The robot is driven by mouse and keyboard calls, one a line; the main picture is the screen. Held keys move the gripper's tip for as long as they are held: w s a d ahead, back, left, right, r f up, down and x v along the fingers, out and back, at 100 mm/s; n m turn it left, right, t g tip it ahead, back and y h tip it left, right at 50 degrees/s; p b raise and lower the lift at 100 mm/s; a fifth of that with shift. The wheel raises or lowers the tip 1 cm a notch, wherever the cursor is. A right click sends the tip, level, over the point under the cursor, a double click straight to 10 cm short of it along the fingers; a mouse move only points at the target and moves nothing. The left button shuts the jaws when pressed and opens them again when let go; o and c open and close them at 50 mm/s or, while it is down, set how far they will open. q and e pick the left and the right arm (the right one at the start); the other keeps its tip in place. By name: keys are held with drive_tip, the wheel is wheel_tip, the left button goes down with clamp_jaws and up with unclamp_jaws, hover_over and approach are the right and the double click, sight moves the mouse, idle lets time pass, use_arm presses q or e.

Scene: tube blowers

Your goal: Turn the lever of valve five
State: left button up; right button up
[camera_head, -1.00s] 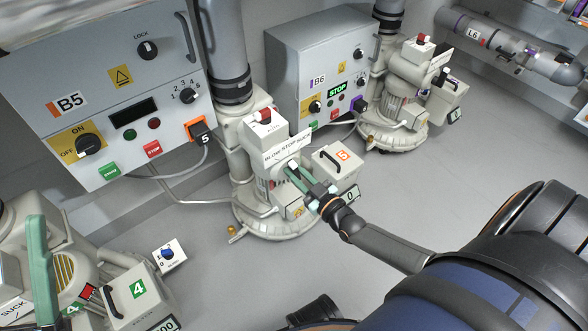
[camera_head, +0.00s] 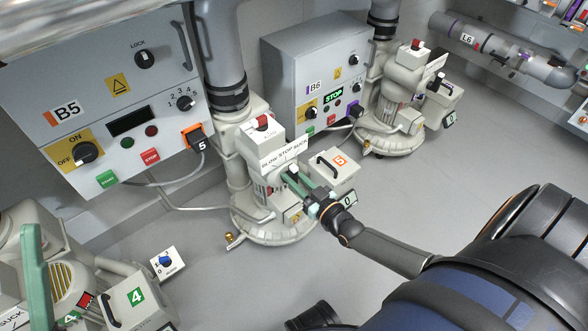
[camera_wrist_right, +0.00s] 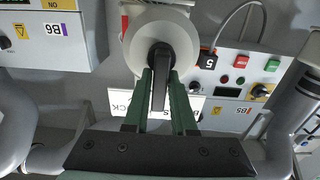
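The blower of valve five (camera_head: 270,217) stands upright at the middle of the head view, with a "BLOW STOP SUCK" sign (camera_head: 284,152) and an orange 5 label. The valve's dark lever (camera_wrist_right: 160,78) shows in the right wrist view, running from a pale round hub (camera_wrist_right: 160,32). My right gripper (camera_head: 298,184) is at this lever. Its two green fingers lie on either side of the lever and look slightly apart from it. The right wrist view also shows these fingers (camera_wrist_right: 160,100). The fingers partly hide the lever in the head view.
Control box B5 (camera_head: 75,60) is on the left and box B6 (camera_head: 285,65) behind. Blower four (camera_head: 95,285) stands at lower left, another blower (camera_head: 390,130) at back right. A small box with a blue knob (camera_head: 166,262) sits nearby. The floor (camera_head: 450,170) on the right is clear.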

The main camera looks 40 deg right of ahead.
drive_tip(key=o, duration=0.4)
drive_tip(key=shift+c, duration=0.2)
drive_tip(key=shift+s+p, duration=0.3)
drive_tip(key=shift+s, duration=0.25)
drive_tip(key=s+d+p, duration=0.1)
drive_tip(key=s+p, duration=0.2)
drive_tip(key=s, duration=0.8)
drive_tip(key=shift+s, duration=0.2)
